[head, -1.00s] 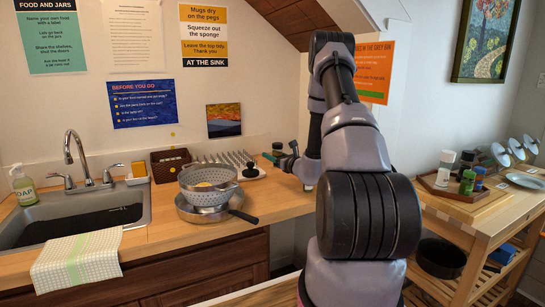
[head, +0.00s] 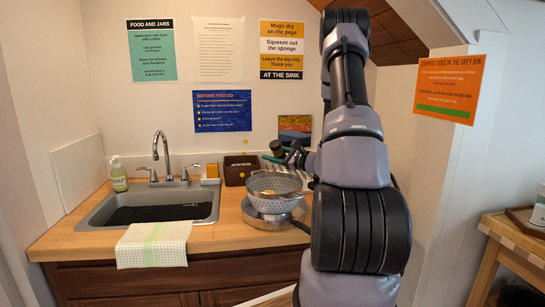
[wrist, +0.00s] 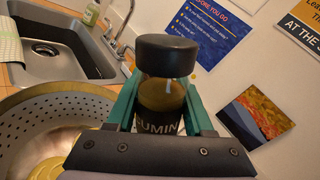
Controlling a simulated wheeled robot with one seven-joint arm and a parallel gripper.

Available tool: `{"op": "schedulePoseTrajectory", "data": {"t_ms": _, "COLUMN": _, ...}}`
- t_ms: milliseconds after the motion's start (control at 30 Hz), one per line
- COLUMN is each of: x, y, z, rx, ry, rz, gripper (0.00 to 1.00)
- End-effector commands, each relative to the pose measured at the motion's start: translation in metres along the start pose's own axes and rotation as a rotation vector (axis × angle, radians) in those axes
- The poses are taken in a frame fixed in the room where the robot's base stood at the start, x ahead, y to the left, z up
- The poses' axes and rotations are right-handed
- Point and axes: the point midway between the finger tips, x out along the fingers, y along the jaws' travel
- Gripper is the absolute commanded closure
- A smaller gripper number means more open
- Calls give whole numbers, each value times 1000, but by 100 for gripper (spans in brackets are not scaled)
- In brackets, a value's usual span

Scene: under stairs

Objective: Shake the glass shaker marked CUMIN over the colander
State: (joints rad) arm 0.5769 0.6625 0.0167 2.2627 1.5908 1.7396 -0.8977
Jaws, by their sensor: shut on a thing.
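My gripper (wrist: 160,108) is shut on a glass shaker (wrist: 162,97) with a black cap and brown contents. The colander also shows in the wrist view (wrist: 40,112), at lower left, with yellow pieces inside. It sits on a metal pan (head: 268,220) on the wooden counter.
The sink (head: 150,206) lies left of the colander, with a soap bottle (head: 118,176) and a draped towel (head: 153,244). A brown basket (head: 238,169) and a peg rack stand behind the colander. My arm hides the counter's right part.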

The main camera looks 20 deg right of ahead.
Motion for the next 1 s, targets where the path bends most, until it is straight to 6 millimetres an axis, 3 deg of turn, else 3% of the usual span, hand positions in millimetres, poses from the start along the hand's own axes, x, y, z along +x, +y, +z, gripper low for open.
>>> {"op": "schedulePoseTrajectory", "data": {"t_ms": 167, "x": 0, "y": -3, "z": -9, "rx": -181, "ry": 0, "rz": 0, "gripper": 100}}
{"op": "schedulePoseTrajectory", "data": {"t_ms": 467, "x": 0, "y": -10, "z": -31, "rx": -661, "ry": 0, "rz": -1, "gripper": 100}}
{"op": "schedulePoseTrajectory", "data": {"t_ms": 800, "x": 0, "y": -19, "z": -21, "rx": -1238, "ry": 0, "rz": -2, "gripper": 100}}
{"op": "schedulePoseTrajectory", "data": {"t_ms": 1000, "x": 1, "y": -20, "z": -5, "rx": -1509, "ry": -2, "rz": -1, "gripper": 100}}
